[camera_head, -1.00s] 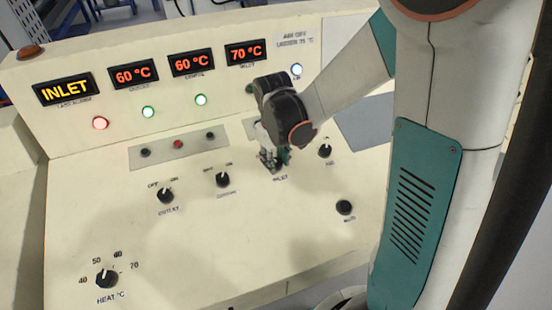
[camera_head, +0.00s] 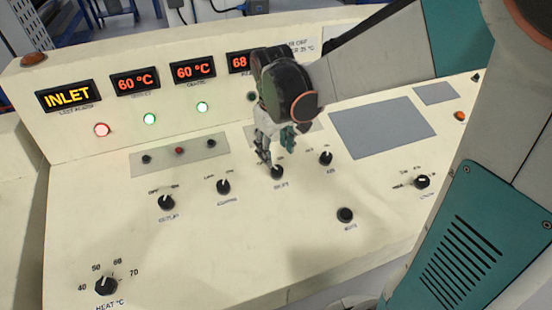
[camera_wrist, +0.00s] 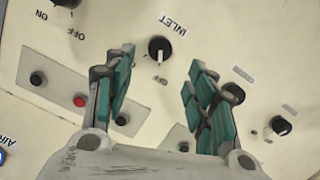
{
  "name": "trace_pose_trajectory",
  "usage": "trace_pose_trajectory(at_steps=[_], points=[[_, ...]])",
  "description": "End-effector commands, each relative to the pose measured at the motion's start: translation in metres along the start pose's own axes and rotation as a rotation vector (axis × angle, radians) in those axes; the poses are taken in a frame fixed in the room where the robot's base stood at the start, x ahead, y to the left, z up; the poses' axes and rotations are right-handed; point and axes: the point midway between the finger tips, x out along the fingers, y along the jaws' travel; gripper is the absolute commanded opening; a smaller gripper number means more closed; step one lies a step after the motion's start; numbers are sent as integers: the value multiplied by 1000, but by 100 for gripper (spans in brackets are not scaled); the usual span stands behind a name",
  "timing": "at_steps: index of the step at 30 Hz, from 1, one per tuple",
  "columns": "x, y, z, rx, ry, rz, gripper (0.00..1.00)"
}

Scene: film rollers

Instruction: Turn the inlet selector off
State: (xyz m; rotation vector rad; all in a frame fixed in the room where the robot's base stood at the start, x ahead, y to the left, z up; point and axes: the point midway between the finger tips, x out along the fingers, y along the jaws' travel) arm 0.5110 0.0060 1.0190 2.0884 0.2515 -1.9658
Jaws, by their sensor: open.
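The inlet selector (camera_head: 277,172) is a small black knob with a white pointer line on the cream sloping panel. In the wrist view the knob (camera_wrist: 160,48) stands beside its upside-down INLET label, and its pointer points away from that label.
Similar knobs stand left (camera_head: 223,187) and right (camera_head: 326,158) of the selector. A black button (camera_head: 345,215) is in front of it. A grey plate with small buttons (camera_head: 180,152) lies behind to the left. Displays read INLET (camera_head: 66,95), 60, 60 and a partly hidden 68.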

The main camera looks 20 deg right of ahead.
Motion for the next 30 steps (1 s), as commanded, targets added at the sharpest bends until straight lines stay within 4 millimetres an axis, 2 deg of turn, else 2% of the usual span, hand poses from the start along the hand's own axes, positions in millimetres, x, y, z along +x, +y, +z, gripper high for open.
trace_pose_trajectory(at_steps=[3, 9, 23, 26, 30], points=[[-20, 0, 0, 0, 0, 0, 51], [-37, -1, 1, 0, 0, 0, 51], [-42, -1, 4, 3, 6, 1, 51], [-49, -2, 11, 18, 31, 5, 51], [-66, -6, 31, 60, 105, 15, 51]])
